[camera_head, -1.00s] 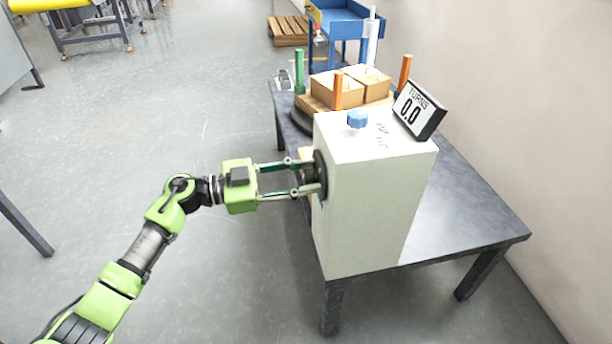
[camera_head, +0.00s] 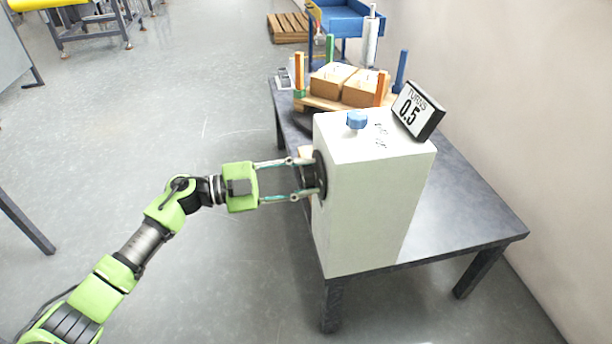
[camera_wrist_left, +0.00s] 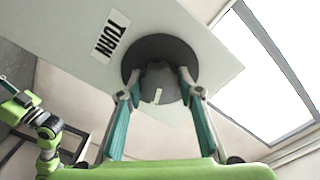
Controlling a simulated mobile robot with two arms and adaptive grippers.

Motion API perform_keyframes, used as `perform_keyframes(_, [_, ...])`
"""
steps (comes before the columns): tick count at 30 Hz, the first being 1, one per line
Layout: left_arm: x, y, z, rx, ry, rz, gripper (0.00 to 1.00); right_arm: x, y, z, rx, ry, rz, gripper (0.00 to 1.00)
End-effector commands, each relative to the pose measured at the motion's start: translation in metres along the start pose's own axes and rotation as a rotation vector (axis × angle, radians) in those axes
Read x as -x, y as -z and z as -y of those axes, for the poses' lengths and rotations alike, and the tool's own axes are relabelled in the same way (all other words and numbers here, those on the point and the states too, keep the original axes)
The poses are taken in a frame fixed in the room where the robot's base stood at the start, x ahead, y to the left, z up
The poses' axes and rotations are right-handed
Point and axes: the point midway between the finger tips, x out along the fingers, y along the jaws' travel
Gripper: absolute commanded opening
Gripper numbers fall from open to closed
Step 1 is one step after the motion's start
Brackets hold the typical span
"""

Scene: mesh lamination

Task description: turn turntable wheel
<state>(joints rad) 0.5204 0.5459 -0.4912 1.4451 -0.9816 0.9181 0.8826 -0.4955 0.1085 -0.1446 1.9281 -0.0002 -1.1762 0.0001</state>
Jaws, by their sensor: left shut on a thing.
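The dark round wheel (camera_head: 319,175) is on the left side of a white box (camera_head: 372,210) that stands on the table. My left gripper (camera_head: 305,178) reaches it from the left, with its two fingers closed on the wheel's hub. In the left wrist view the dark wheel (camera_wrist_left: 160,68) fills the middle, with a finger on each side of its hub, beside a "TURN" label (camera_wrist_left: 110,36). A display (camera_head: 418,110) on the box reads "TURNS 0.5". The turntable (camera_head: 318,104) behind the box carries cardboard boxes (camera_head: 334,78) and coloured posts.
The box and turntable share a dark table (camera_head: 462,210). A blue knob (camera_head: 357,119) sits on top of the box. A blue cart (camera_head: 340,20) and a wooden pallet (camera_head: 287,28) stand behind.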

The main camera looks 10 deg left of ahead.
Motion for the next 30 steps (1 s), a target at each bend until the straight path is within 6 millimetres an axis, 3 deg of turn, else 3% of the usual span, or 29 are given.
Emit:
perform_keyframes(19, [0.0, -0.0001, -0.0006, -0.064, -0.001, 0.0, 0.12, 0.0033, 0.0018, 0.0001, -0.001, 0.0, -0.002, 0.38])
perform_keyframes(20, [0.0, -0.0001, -0.0006, -0.064, -0.001, 0.0, 0.36, 0.0033, 0.0016, 0.0001, -0.001, 0.0, -0.002, 0.38])
perform_keyframes(22, [0.0, -0.0001, -0.0006, -0.064, -0.001, 0.0, 0.51, 0.0032, 0.0011, 0.0001, -0.001, 0.0, -0.001, 0.38])
perform_keyframes(30, [0.0, 0.0, -0.0004, -0.064, 0.0, 0.0, 0.51, 0.0029, -0.0007, -0.0002, -0.002, 0.0, 0.002, 0.38])
